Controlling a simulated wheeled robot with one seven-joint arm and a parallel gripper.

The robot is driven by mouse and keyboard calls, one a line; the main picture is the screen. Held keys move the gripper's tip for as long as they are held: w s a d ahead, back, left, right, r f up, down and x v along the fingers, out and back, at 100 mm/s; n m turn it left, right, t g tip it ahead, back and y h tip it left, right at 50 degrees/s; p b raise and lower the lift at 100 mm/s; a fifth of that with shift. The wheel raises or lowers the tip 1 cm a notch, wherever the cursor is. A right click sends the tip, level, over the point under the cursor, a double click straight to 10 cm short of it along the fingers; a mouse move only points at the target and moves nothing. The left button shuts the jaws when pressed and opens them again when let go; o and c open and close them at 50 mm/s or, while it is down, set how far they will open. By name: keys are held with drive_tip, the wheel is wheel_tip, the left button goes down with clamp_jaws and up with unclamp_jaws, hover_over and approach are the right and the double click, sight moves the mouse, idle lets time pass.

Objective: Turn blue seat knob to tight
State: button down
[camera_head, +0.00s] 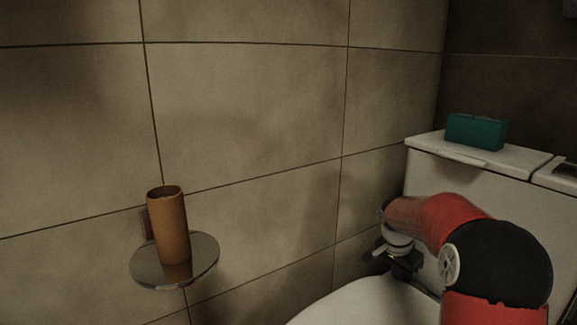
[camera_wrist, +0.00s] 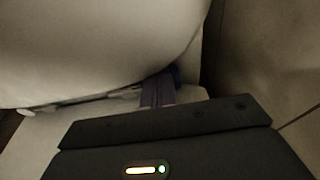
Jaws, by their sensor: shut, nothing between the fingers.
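A small dark blue patch, likely the blue seat knob (camera_wrist: 176,72), shows in the wrist view at the edge of the white toilet seat (camera_wrist: 90,50). Most of it is hidden by the seat and my fingers, and its setting cannot be read. My gripper (camera_wrist: 159,84) is shut and empty, its narrow fingers right beside the blue patch. I cannot tell whether they touch. In the head view my gripper (camera_head: 378,256) is low between the tiled wall and the toilet, behind the white seat (camera_head: 365,304). The knob is not visible there.
A white cistern (camera_head: 520,185) with a teal box (camera_head: 475,132) on its lid stands behind my arm. A brown cup (camera_head: 171,225) stands on a round wall shelf (camera_head: 150,274) at left. The tiled wall (camera_head: 245,110) is close to my gripper, leaving a narrow gap.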

drive_tip(key=shift+w+a, duration=0.1)
drive_tip(key=shift+w, duration=0.05)
drive_tip(key=shift+w+a+r+p, duration=0.1)
drive_tip(key=shift+w+a+p, duration=0.15)
drive_tip(key=shift+w+p, duration=0.1)
drive_tip(key=shift+w+a, duration=0.1)
drive_tip(key=shift+w, duration=0.2)
drive_tip(key=p+v, duration=0.1)
drive_tip(key=v, duration=0.1)
drive_tip(key=p+v, duration=0.3)
drive_tip(key=p, duration=0.1)
drive_tip(key=shift+w+r, duration=0.25)
drive_tip(key=shift+r, duration=0.25)
drive_tip(key=shift+s, duration=0.1)
